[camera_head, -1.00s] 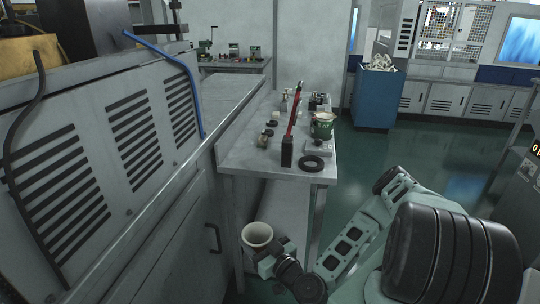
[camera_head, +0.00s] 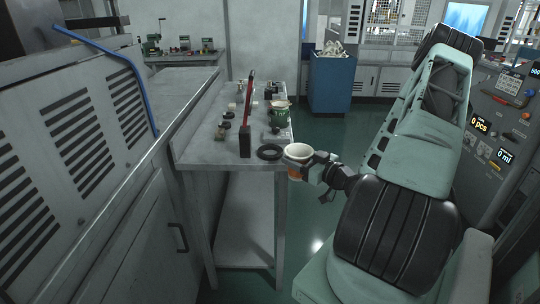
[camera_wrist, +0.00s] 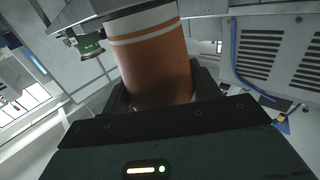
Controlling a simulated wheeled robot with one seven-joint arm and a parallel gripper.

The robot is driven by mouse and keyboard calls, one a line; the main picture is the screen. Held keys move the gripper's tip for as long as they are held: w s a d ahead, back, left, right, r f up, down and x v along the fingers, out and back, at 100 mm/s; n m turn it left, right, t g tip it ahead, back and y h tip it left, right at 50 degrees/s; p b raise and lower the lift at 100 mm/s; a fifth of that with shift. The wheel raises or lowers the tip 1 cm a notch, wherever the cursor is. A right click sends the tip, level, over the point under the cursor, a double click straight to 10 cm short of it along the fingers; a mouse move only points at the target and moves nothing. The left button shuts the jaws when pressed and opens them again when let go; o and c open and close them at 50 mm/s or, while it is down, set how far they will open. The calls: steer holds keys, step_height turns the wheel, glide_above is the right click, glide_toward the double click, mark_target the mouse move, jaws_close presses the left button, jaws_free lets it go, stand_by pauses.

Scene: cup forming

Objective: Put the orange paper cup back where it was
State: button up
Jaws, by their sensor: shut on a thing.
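The orange paper cup (camera_head: 298,158) has a white rim and a pale band. It is upright, its open mouth up, in the head view. My gripper (camera_head: 312,170) is shut on it from the right side. The cup is just off the right front corner of the grey table (camera_head: 215,150), about level with its top; I cannot tell whether they touch. In the wrist view the orange cup (camera_wrist: 155,65) fills the middle, between the dark fingers of my gripper (camera_wrist: 160,90).
A blue bin (camera_head: 332,85) stands behind. A grey machine cabinet (camera_head: 90,150) borders the left. A control panel (camera_head: 500,120) is at right.

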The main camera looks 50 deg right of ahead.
steer(key=s+d+r, duration=0.2)
steer(key=d+r, duration=0.1)
steer(key=shift+s+d, duration=0.1)
steer(key=shift+s, duration=0.25)
steer(key=shift+m+h, duration=0.3)
steer(key=w+p, duration=0.1)
steer(key=w, duration=0.5)
steer(key=w+d+f+p, duration=0.1)
steer(key=w, duration=0.5)
steer(key=w+p, duration=0.2)
steer(key=w, duration=0.4)
steer(key=shift+d+f, duration=0.2)
steer(key=shift+f, duration=0.85)
steer(key=shift+f, duration=0.15)
